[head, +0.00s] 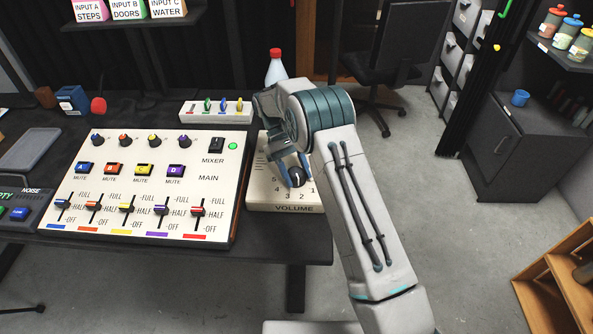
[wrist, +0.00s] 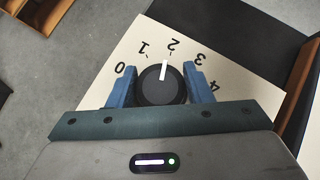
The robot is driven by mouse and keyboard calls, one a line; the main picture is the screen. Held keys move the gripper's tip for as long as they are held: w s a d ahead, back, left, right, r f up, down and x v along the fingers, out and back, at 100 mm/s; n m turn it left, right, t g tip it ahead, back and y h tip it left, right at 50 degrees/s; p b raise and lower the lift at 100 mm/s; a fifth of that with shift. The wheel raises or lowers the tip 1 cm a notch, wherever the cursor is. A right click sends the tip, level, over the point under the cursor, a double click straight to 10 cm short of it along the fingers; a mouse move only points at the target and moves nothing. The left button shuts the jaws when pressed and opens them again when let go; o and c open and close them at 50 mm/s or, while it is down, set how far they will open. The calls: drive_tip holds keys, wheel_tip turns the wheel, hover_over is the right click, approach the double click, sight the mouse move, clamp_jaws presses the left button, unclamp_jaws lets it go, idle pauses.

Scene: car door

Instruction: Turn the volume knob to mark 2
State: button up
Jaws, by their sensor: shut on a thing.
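The volume knob (head: 297,178) is a round black dial on a cream panel (head: 257,190) labelled VOLUME. In the wrist view the knob (wrist: 161,88) has a white pointer line, which points at or very near to mark 2 (wrist: 174,46). Marks 0, 1, 3 and 4 also show around it. My gripper (head: 294,172) reaches down over the panel with its blue fingers on either side of the knob. In the wrist view my gripper (wrist: 159,82) is shut on the knob. The lower part of the dial is hidden by the gripper body.
A mixer board (head: 150,190) with sliders and small knobs lies left of the panel. A small box with coloured switches (head: 215,110) and a red-capped bottle (head: 275,68) stand behind. The desk's right edge is close to the panel, with open floor beyond.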

idle(0.3)
drive_tip(key=o, duration=1)
